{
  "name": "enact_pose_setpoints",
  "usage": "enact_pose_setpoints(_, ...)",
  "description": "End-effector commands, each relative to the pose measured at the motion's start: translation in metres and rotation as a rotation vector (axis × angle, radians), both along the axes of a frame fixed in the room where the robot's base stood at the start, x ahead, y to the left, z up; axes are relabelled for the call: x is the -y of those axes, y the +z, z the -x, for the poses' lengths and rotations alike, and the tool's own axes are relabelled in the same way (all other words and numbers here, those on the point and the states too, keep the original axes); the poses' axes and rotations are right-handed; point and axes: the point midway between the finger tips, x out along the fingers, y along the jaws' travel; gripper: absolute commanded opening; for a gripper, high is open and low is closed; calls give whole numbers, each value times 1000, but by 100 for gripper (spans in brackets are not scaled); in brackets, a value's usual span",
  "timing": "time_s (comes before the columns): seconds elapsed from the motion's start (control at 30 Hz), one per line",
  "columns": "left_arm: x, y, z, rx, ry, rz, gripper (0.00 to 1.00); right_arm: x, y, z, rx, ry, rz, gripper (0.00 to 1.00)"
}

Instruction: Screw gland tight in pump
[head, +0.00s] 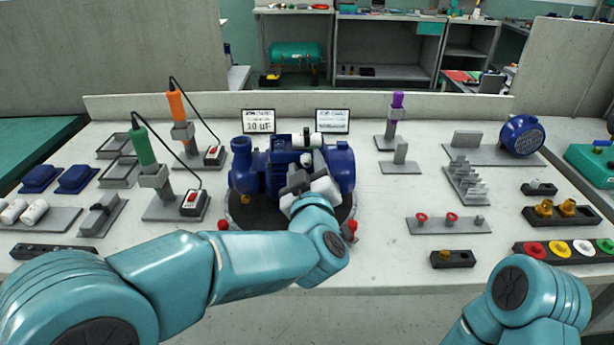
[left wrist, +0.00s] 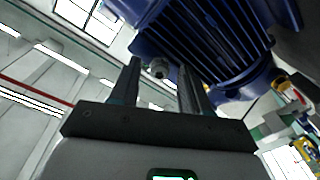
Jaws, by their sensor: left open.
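The blue pump (head: 247,172) stands on a dark round turntable (head: 240,213) at the table's middle, with a finned blue body to its right. My left gripper (head: 300,176) is in front of the pump and hides part of it. In the left wrist view my left gripper (left wrist: 158,82) is open, its two fingers apart. A small round grey metal piece (left wrist: 159,67), perhaps the gland, shows between the fingertips, beside the blue finned body (left wrist: 215,45). I cannot tell whether the fingers touch it or how deep it sits. My right gripper is out of view; only my right arm shows.
Green (head: 142,147) and orange (head: 176,105) corded tools stand left of the pump. A purple-handled tool (head: 396,106) stands at the right rear. A rack with red rings (head: 448,224) and a blue motor (head: 521,136) lie further right.

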Motion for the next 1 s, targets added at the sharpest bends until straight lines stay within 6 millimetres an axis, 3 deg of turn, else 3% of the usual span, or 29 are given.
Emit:
enact_pose_setpoints(0.17, 0, 1, 0, -3, -1, -3, 47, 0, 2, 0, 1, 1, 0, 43)
enact_pose_setpoints(0.3, 0, 1, 0, -3, -1, -4, 4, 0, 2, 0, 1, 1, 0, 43)
enact_pose_setpoints(0.33, 0, 1, 0, -3, -1, -4, 0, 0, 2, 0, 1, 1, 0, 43)
enact_pose_setpoints(0.57, 0, 2, 0, -4, -1, -19, 0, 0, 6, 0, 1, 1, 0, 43)
enact_pose_setpoints(0.8, 0, 5, 0, -22, 0, -232, 0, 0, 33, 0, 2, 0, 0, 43)
enact_pose_setpoints(1.0, 0, 1, 0, -22, 0, -307, 0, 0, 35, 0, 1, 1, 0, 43)
